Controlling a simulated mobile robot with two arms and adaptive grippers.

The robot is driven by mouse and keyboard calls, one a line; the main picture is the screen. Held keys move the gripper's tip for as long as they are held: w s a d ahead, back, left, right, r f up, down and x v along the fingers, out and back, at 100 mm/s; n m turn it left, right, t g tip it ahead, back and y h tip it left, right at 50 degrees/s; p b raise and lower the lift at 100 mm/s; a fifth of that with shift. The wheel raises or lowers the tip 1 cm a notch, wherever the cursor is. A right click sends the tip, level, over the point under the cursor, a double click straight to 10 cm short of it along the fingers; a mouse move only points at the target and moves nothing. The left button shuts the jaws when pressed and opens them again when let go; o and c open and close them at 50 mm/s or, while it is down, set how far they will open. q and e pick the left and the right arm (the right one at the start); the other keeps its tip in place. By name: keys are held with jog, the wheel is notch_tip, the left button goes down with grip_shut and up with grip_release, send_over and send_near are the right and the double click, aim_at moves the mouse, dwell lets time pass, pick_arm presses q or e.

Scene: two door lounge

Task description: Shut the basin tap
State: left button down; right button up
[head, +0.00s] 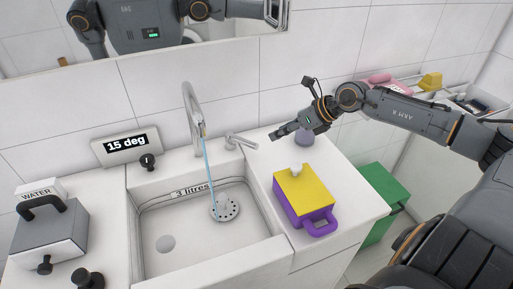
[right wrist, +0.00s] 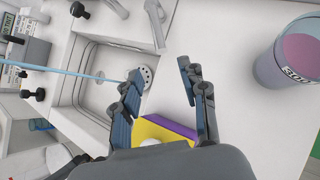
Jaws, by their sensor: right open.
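The basin tap (head: 193,105) is a tall curved chrome spout at the back of the white basin (head: 155,248). A thin blue stream of water (head: 210,170) runs from it towards the drain. The tap's lever (head: 241,142) sticks out to the right of the spout; it also shows in the right wrist view (right wrist: 155,22), beyond the fingertips. My right gripper (head: 280,132) is open and empty, over the counter to the right of the lever and apart from it. Its two spread fingers show in the right wrist view (right wrist: 159,84). My left gripper is not in view.
A purple box with a yellow lid (head: 303,190) stands on the counter right of the basin. A small purple-grey pot (head: 304,136) stands behind my right gripper.

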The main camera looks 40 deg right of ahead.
aim_at(257, 144)
jog(key=p+x, duration=0.2)
jog(key=x, duration=0.9)
jog(key=shift+w+f, duration=0.1)
jog(key=shift+f, duration=0.1)
grip_shut()
